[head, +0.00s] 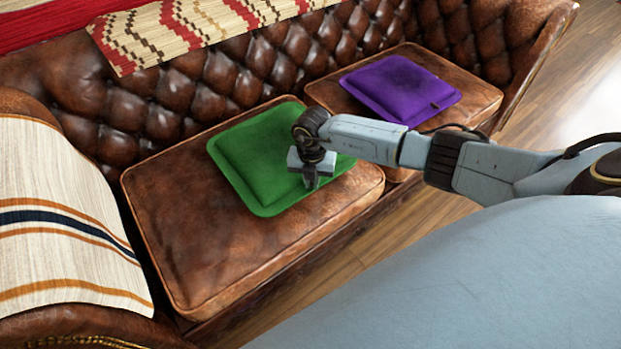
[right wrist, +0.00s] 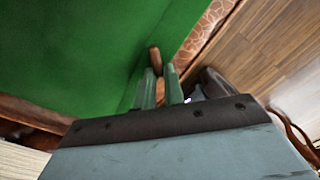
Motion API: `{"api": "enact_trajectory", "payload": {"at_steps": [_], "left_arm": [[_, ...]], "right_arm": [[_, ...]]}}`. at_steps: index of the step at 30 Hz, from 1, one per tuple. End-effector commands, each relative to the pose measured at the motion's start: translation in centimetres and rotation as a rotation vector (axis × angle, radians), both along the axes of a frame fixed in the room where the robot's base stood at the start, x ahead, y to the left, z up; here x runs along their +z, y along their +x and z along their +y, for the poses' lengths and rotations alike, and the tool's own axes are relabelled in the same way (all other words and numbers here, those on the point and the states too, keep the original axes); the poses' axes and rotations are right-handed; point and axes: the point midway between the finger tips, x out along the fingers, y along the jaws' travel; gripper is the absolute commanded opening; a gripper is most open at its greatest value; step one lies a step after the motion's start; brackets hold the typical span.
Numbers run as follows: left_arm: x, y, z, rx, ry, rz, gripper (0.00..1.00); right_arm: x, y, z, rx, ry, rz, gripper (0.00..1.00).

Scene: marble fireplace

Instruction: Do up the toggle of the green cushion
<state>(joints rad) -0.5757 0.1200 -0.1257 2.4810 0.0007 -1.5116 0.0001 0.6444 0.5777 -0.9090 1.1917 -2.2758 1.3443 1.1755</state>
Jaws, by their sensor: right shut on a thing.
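The green cushion (head: 252,150) lies on the left seat of the brown leather sofa. It also fills much of the right wrist view (right wrist: 70,50). My right gripper (head: 311,182) points down over the cushion's front right edge. In the right wrist view its two fingers (right wrist: 161,88) are close together at that edge, shut on a small brown toggle (right wrist: 154,56). The fingers partly hide the toggle, and I cannot tell whether it is through a loop. My left gripper is not in view.
A purple cushion (head: 399,88) with a small brown toggle lies on the right seat. A striped cloth (head: 60,215) covers the left armrest, and a patterned throw (head: 185,28) hangs over the backrest. The seat left of the green cushion is bare, and wooden floor (head: 560,95) lies beyond.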

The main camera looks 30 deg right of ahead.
Motion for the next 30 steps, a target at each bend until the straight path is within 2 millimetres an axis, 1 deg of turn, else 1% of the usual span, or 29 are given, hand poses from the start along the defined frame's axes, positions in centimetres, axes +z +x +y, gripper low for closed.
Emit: {"api": "enact_trajectory", "payload": {"at_steps": [4, 12, 18, 24, 30], "left_arm": [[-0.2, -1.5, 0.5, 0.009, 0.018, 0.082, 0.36], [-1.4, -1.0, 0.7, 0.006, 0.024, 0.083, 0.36], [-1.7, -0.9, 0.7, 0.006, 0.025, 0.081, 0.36], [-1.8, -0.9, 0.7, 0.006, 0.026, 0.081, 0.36], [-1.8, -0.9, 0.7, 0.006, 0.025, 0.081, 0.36]], "right_arm": [[0.2, -0.1, -0.3, 0.138, -0.001, -0.001, 0.0], [0.1, -0.3, -0.6, 0.393, -0.001, -0.001, 0.0], [0.1, -0.3, -0.9, 0.564, -0.001, -0.001, 0.0], [0.1, -0.4, -1.1, 0.698, 0.0, -0.001, 0.0], [0.1, -0.4, -1.2, 0.784, -0.001, -0.001, 0.0]]}}
